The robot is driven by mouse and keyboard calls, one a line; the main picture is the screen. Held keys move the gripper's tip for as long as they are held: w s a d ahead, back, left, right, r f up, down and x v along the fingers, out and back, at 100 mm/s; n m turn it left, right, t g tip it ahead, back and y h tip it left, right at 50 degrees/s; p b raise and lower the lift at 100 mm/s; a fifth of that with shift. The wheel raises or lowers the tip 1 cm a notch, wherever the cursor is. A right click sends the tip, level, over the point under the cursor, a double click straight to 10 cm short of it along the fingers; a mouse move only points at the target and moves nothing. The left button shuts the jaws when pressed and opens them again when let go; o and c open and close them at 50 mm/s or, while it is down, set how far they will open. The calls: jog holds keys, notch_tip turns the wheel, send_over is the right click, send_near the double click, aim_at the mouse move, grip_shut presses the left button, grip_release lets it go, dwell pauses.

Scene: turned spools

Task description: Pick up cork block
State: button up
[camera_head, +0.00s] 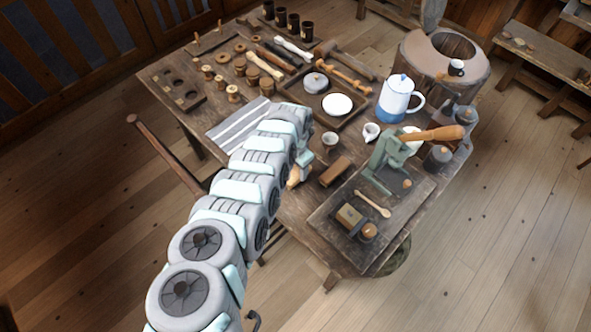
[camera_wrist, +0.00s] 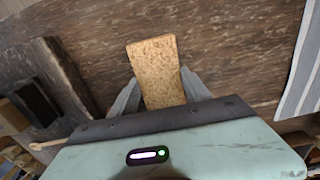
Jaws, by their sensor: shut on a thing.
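The cork block (camera_wrist: 155,72) is a tan, speckled rectangular piece, upright in the middle of the wrist view. My gripper (camera_wrist: 158,88) has one grey finger on each side of it and is shut on it. The lower end of the block is hidden behind my gripper's body. The wooden table (camera_wrist: 235,50) fills the view behind the block; I cannot tell whether the block touches it. In the head view the end of my arm is over the table's front edge, and my own links mostly hide the fingers.
A striped cloth (camera_head: 238,124) lies left of my arm, and a brown block (camera_head: 336,171) lies to its right. A dark board (camera_head: 325,222) holds a green press (camera_head: 385,162) and a wooden spoon (camera_head: 372,204). A small cup (camera_head: 330,138) and a blue-white pot (camera_head: 397,100) stand farther back.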

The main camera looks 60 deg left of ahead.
aim_at(296, 170)
notch_tip(296, 170, up, 18)
jog(key=p, duration=0.1)
jog(key=shift+p, duration=0.35)
jog(key=shift+f, duration=0.1)
